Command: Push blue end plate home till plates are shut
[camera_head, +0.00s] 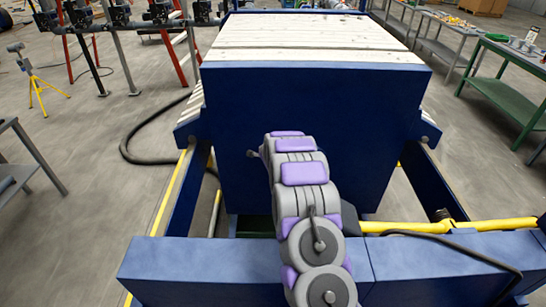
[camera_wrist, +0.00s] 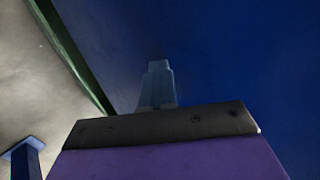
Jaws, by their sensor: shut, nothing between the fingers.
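The blue end plate (camera_head: 300,110) stands upright across the frame, its broad face toward me. The pale filter plates (camera_head: 310,35) lie behind it, with thin dark lines between some of them; I cannot tell whether these are gaps. My arm reaches toward the lower middle of the end plate in the head view and hides my gripper there. In the wrist view my gripper (camera_wrist: 157,70) is shut and empty, its fingertips pointing at the blue face (camera_wrist: 240,50). It is very close; I cannot tell whether it touches.
A blue crossbeam (camera_head: 220,268) runs between me and the end plate. Blue side rails (camera_head: 185,200) flank it. A yellow pipe (camera_head: 490,225) and black hose lie at right. Workbenches (camera_head: 510,65) stand at right, a yellow tripod (camera_head: 38,85) at left.

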